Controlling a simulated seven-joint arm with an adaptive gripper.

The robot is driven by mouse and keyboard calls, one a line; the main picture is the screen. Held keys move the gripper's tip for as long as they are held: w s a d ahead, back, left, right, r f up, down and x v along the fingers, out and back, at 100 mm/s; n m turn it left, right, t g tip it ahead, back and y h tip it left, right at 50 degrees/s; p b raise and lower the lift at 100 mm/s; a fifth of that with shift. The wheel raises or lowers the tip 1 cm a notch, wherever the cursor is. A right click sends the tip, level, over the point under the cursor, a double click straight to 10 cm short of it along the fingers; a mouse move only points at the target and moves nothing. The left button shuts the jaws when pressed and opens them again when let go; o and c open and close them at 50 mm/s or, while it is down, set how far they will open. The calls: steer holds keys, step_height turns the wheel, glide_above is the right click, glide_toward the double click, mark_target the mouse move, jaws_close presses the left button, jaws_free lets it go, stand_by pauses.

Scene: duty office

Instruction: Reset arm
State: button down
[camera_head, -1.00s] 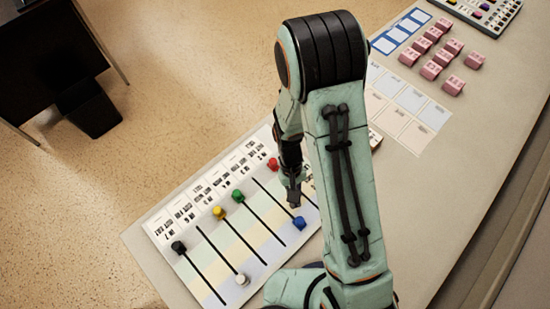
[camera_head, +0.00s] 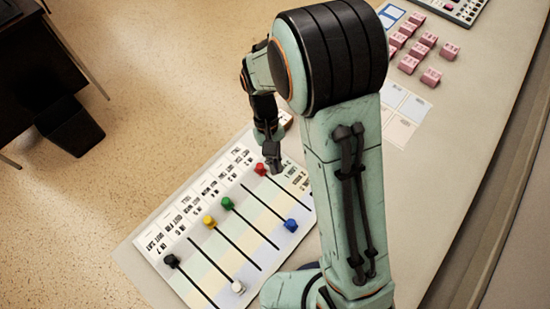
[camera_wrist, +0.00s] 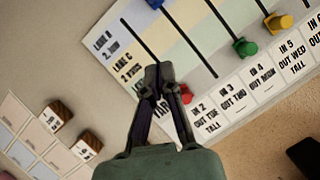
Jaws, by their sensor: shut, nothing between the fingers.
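My gripper (camera_head: 275,168) is shut and empty. In the head view it appears above the far end of the slider board (camera_head: 150,243), close to the red knob (camera_head: 261,169). In the wrist view its closed fingertips (camera_wrist: 160,72) overlap the board, and the red knob (camera_wrist: 186,93) shows partly behind a finger. Whether they touch cannot be told. The green knob (camera_head: 227,203), yellow knob (camera_head: 209,221) and black knob (camera_head: 172,261) are at the label end of their slots. The blue knob (camera_head: 291,225) and white knob (camera_head: 238,287) are toward the opposite end.
Several pink blocks (camera_head: 431,77) stand on the desk (camera_head: 465,125) to the right, near printed cards (camera_head: 399,132). Another panel (camera_head: 462,9) is at the top. In the wrist view, wooden-sided blocks (camera_wrist: 87,145) lie beside the board. A dark bin (camera_head: 70,127) stands on the floor at left.

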steer(key=s+d+r+m+t+y, duration=0.15)
steer(key=d+r+t, duration=0.3)
steer(key=r, duration=0.75)
steer(key=s+d, duration=0.1)
steer(key=s, duration=1.2)
steer(key=shift+d+r+m+y, duration=0.2)
steer(key=shift+r+m+y, duration=0.15)
steer(key=shift+m, duration=0.1)
steer(key=shift+g, duration=0.25)
